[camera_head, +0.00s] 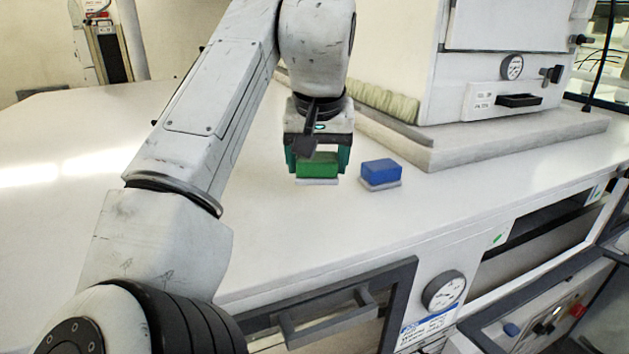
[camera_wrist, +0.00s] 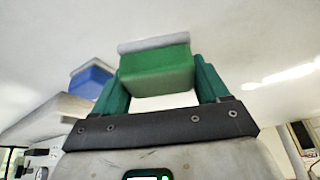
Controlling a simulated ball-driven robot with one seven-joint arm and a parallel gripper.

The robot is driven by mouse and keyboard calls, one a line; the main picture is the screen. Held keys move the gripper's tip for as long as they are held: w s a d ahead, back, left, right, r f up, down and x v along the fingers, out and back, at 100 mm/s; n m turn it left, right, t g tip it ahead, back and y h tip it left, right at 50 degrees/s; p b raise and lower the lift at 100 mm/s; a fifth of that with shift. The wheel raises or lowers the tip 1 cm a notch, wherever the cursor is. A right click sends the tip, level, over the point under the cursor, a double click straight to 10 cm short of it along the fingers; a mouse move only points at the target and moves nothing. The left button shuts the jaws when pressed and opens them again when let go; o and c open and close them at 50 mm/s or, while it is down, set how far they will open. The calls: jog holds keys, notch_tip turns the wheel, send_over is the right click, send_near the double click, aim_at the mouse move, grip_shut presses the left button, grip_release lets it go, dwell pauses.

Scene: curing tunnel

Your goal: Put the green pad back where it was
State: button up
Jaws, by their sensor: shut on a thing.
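The green pad (camera_head: 317,167) is a green block with a pale grey layer on its underside. My gripper (camera_head: 318,165) is shut on it, with one dark green finger on each side. The pad is at or just above the white worktop; I cannot tell whether it touches. In the wrist view the green pad (camera_wrist: 156,72) sits between the two fingers (camera_wrist: 160,85). A blue pad (camera_head: 380,172) with a similar pale base rests on the worktop just right of the green pad. The blue pad (camera_wrist: 90,80) also shows left of the fingers in the wrist view.
The white worktop (camera_head: 230,255) is clear in front and to the left. A white cabinet with a gauge (camera_head: 512,67) stands on a raised slab (camera_head: 480,145) behind and to the right. A drawer handle (camera_head: 330,315) and another gauge (camera_head: 444,291) are on the front below the edge.

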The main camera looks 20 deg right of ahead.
aim_at(315, 178)
jog(key=f+b, duration=0.2)
jog(key=f, duration=0.1)
jog(key=shift+w+a+f, duration=0.1)
jog(key=shift+w, duration=0.25)
jog(key=shift+f+b, duration=0.3)
jog(key=shift+b, duration=0.15)
jog(key=shift+f, duration=0.15)
jog(key=o, duration=1)
jog(key=b+v, duration=0.2)
jog(key=v, duration=1)
